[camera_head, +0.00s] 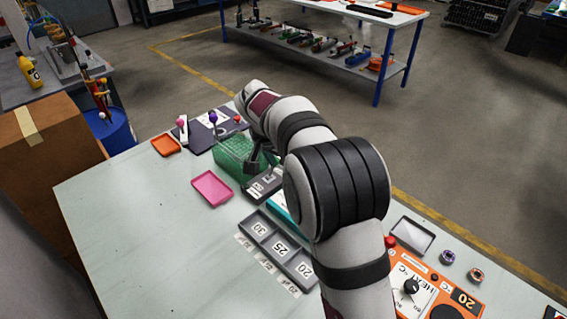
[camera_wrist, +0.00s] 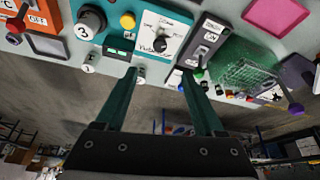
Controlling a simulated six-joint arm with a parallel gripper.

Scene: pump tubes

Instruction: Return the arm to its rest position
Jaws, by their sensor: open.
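My arm (camera_head: 340,185) reaches from the bottom right of the head view across the table and bends at a large dark-banded joint. My gripper is partly hidden there; its dark end (camera_head: 258,158) shows beside the green wire rack (camera_head: 232,150). In the wrist view my gripper (camera_wrist: 159,73) has its two dark green fingers spread apart, with nothing between them. The fingers are near the table edge, beside a teal device (camera_wrist: 117,52) and a grey switch box (camera_wrist: 205,40). The green rack (camera_wrist: 243,72) shows at the right there.
On the pale table (camera_head: 130,215) are a pink tray (camera_head: 212,188), an orange tray (camera_head: 166,145), a grey tray with numbered compartments (camera_head: 262,229) and an orange heater panel (camera_head: 440,290). A cardboard box (camera_head: 45,150) stands at the left. The front left tabletop is clear.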

